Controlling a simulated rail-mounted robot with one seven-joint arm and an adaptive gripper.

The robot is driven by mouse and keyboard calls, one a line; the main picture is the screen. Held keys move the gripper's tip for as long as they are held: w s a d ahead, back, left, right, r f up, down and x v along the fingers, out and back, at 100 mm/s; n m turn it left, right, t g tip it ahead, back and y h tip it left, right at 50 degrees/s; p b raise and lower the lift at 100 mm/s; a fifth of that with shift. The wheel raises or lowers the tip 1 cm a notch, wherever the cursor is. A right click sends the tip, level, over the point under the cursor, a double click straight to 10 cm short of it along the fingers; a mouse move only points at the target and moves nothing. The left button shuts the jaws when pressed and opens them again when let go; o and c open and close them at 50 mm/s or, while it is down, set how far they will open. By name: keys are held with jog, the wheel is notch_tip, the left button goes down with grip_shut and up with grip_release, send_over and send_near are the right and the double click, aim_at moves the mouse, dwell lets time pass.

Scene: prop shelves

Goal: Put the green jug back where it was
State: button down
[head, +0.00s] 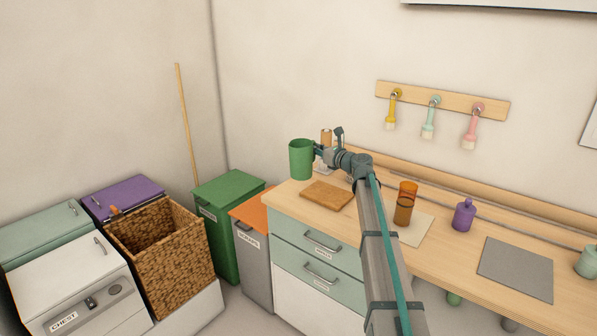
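The green jug (301,160) is upright at the back left corner of the wooden counter (375,213), with its open top up and its handle side toward my gripper. My gripper (318,153) is at the right side of the jug, at about the height of its handle, and seems to touch it. The fingers are small and partly hidden, so I cannot tell whether they are closed on the handle. I also cannot tell whether the jug's base rests on the counter or hangs just above it.
A wooden board (327,196) lies in front of the jug. Left are a green bin (228,190) and a wicker basket (170,265). Brushes hang above.

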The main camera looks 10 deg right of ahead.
jog(key=shift+w+a+f+p, duration=0.25)
jog(key=shift+w+f+p, duration=0.15)
jog(key=shift+w+f, duration=1.55)
jog(key=shift+w+a+f+p, duration=0.2)
jog(key=shift+w+f+p, duration=0.15)
jog(key=shift+w+f, duration=1.55)
jog(key=shift+w+a+f+p, duration=0.25)
jog(key=shift+w+f+p, duration=0.15)
jog(key=shift+w+f, duration=1.55)
jog(key=shift+s+f, duration=0.15)
jog(key=shift+f, duration=0.15)
jog(key=c, duration=1.2)
grip_release()
jog(key=shift+r, duration=0.2)
jog(key=b+v, duration=0.2)
jog(key=v, duration=1)
